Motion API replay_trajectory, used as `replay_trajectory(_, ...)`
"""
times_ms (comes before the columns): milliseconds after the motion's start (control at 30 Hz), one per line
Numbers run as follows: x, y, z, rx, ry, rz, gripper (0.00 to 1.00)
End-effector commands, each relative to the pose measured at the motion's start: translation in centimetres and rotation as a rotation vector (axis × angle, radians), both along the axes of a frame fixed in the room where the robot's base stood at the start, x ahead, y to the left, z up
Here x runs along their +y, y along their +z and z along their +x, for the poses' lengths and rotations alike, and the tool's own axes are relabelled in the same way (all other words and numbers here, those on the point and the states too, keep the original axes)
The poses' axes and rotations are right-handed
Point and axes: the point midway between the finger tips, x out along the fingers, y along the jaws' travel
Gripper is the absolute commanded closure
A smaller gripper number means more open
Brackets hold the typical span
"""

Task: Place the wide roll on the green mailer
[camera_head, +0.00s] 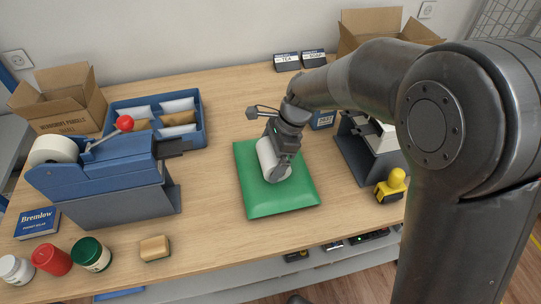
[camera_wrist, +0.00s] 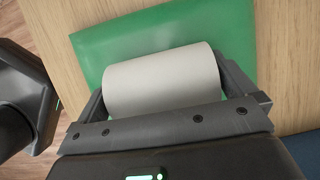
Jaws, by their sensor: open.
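The green mailer (camera_head: 282,202) lies flat on the counter, near its middle. The wide roll (camera_head: 267,157), pale grey-white, lies on its side over the mailer. It also shows in the wrist view (camera_wrist: 162,84) with the green mailer (camera_wrist: 150,30) behind it. My gripper (camera_head: 275,168) is open, right at the roll, with a finger at each end of it in the wrist view. The roll appears to rest on the mailer, but its underside is hidden.
A blue tape dispenser (camera_head: 105,170) stands left, before a blue tray (camera_head: 198,106) of envelopes. A grey device (camera_head: 362,155) and a yellow-handled stamp (camera_head: 391,184) stand right of the mailer. Jars (camera_head: 90,254) and a tan block (camera_head: 154,248) sit front left. Counter between dispenser and mailer is clear.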

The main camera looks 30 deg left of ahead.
Motion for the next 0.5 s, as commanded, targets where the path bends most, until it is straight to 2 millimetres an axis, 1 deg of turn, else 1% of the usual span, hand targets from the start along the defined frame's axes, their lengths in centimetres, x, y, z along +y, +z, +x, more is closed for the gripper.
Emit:
replay_trajectory(167, -0.6, 2.3, 0.7, -0.003, -0.002, 0.003, 0.0)
replay_trajectory(300, -1.4, 5.2, 1.6, -0.004, -0.001, 0.004, 0.0)
replay_trajectory(500, -2.6, 8.9, 2.6, -0.003, -0.002, 0.002, 0.0)
